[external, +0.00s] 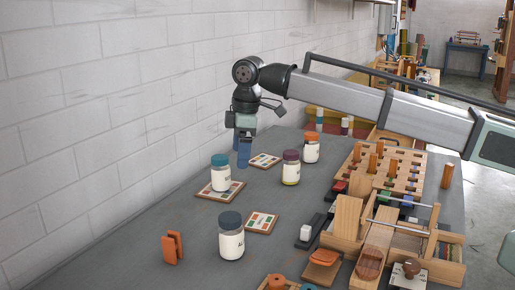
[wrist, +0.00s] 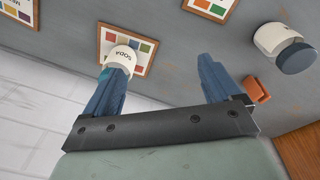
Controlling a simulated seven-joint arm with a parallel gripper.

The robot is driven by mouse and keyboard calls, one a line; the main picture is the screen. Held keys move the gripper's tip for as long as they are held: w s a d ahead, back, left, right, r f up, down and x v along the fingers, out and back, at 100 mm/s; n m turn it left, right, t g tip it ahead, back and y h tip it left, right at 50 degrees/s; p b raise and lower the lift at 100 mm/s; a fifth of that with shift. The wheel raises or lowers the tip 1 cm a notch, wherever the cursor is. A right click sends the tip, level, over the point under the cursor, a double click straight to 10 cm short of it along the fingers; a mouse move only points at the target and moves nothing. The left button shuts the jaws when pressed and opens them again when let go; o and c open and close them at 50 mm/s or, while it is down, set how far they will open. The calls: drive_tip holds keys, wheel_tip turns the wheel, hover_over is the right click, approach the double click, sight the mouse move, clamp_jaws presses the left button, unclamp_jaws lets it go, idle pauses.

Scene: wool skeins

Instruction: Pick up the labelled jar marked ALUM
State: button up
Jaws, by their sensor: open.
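A white jar with a dark blue lid (external: 231,238) stands upright on the grey table near the front; its label begins with what looks like "AL", the rest turned out of sight. It also shows at the right of the wrist view (wrist: 276,38), its label not readable there. My gripper (external: 244,158) is open and empty, pointing down above the table, farther back than this jar and apart from it. In the wrist view its blue fingers (wrist: 160,68) are spread wide. A teal-lidded jar marked SODA (wrist: 122,58) appears near the left finger.
The SODA jar (external: 221,177) stands on a colour card. A purple-lidded jar (external: 291,170) and an orange-lidded jar (external: 311,150) stand farther back. An orange clip (external: 172,247) is left of the dark-blue-lidded jar. Wooden racks (external: 385,165) fill the right; a white wall (external: 90,120) borders the left.

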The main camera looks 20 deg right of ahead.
sight(230, 230)
drive_tip(key=s+a+r+n, duration=0.1)
drive_tip(key=s+a, duration=0.2)
drive_tip(key=s, duration=0.3)
drive_tip(key=s+a+r+n+g+h, duration=0.1)
drive_tip(key=s+a, duration=0.1)
drive_tip(key=s, duration=0.5)
drive_tip(key=s+a+r+n, duration=0.1)
drive_tip(key=s+a, duration=0.2)
drive_tip(key=s, duration=0.3)
wheel_tip(230, 230, down, 14)
drive_tip(key=shift+s+d+r, duration=0.1)
drive_tip(key=shift+s+r, duration=0.05)
drive_tip(key=shift+r, duration=0.1)
drive_tip(key=c, duration=1.3)
